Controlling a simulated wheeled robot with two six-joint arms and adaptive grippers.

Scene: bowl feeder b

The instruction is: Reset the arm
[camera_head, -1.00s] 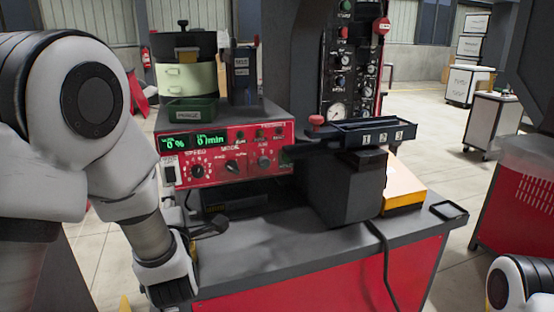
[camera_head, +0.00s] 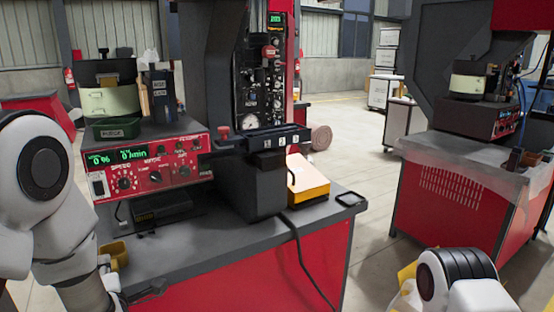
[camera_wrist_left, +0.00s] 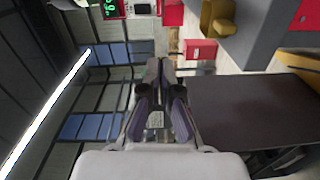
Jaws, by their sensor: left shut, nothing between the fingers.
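My left arm comes in from the left in the head view. My left gripper (camera_head: 150,289) hangs low at the left front corner of the workbench (camera_head: 215,240), its dark fingers partly hidden by the wrist. In the left wrist view the gripper (camera_wrist_left: 160,64) has its two dark fingers together, with nothing between them. It appears apart from the bench. My right arm shows only as a white and black link at the bottom right of the head view; its gripper is out of the picture.
The red control box (camera_head: 150,166) carries a green bowl feeder (camera_head: 110,101). A yellow holder (camera_head: 115,254) is at the bench's left edge. Another red station (camera_head: 455,200) stands right, across open floor.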

